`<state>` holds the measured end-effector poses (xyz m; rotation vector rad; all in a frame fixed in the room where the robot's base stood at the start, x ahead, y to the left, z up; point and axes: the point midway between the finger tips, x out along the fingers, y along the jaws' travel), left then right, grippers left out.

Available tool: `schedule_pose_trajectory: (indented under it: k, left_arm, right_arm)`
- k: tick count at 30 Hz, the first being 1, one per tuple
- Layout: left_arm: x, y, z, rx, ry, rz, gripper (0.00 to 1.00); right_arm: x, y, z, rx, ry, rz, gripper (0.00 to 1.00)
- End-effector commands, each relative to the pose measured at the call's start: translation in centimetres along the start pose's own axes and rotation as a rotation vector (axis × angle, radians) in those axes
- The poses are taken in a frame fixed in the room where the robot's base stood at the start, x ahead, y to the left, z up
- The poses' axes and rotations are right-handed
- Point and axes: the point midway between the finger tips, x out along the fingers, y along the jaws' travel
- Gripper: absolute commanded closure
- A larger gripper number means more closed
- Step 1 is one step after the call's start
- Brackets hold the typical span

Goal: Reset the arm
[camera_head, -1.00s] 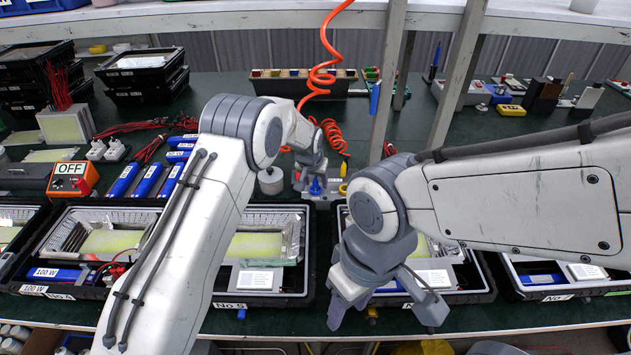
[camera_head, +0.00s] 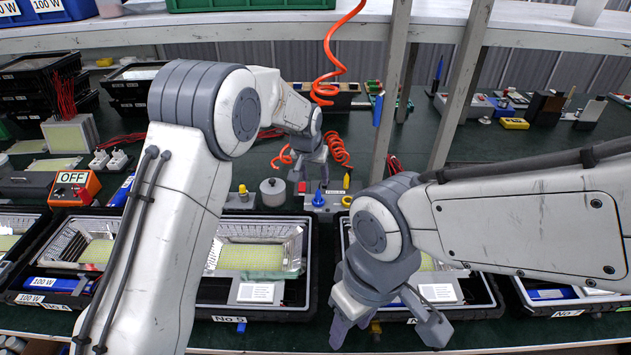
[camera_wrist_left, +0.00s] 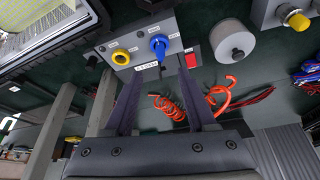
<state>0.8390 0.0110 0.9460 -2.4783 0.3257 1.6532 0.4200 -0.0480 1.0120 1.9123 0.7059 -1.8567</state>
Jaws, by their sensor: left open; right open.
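My left gripper (camera_head: 312,176) is open and empty, just beyond a small grey control block with a blue knob (camera_head: 319,197) and a yellow knob (camera_head: 346,201). In the left wrist view, the left gripper's two dark fingers (camera_wrist_left: 160,72) are spread apart. The blue knob (camera_wrist_left: 159,44) and the yellow knob (camera_wrist_left: 121,57) lie beyond their tips, with nothing between the fingers. My right gripper (camera_head: 392,332) is open and empty, low over the front of the housing on the right (camera_head: 487,300). My left forearm hides part of the bench.
Floodlight housings in black trays (camera_head: 265,312) line the front of the green bench. A grey cylinder (camera_head: 272,192) stands left of the knobs. An orange coiled hose (camera_head: 325,90) hangs behind. Grey posts (camera_head: 393,90) rise at centre. An orange OFF box (camera_head: 73,186) is at left.

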Motion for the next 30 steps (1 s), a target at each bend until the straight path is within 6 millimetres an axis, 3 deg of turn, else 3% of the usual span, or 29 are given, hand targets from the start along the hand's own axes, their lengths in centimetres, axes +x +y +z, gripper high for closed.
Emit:
schedule_pose_trajectory:
  k: [12,14,17,20,23,27,30]
  left_arm:
    - [-0.1,0.1,0.1,0.001,-0.001,0.001,0.44]
    - [-0.7,0.5,0.4,0.007,-0.006,0.004,0.44]
    - [-3.2,2.1,2.0,0.032,-0.027,0.018,0.44]
    - [-7.2,4.5,5.4,0.076,-0.067,0.042,0.44]
    - [-11.6,6.7,10.3,0.129,-0.12,0.069,0.44]
    - [-16.9,8.3,18.3,0.206,-0.197,0.102,0.44]
    - [-19.7,8.6,24.1,0.259,-0.248,0.124,0.44]
  right_arm:
    - [0.0,0.0,0.0,0.0,0.0,0.0,0.5]
    - [-0.1,0.0,0.0,0.0,0.0,0.0,0.5]
    - [-0.2,0.0,0.0,0.0,0.0,0.0,0.5]
    - [-0.4,0.0,0.0,0.0,0.0,0.0,0.5]
    - [-0.6,0.0,0.0,0.0,0.0,0.0,0.5]
    - [-0.8,-0.1,0.0,0.0,0.0,0.0,0.5]
    - [-1.0,-0.1,-0.1,0.0,0.0,0.0,0.5]
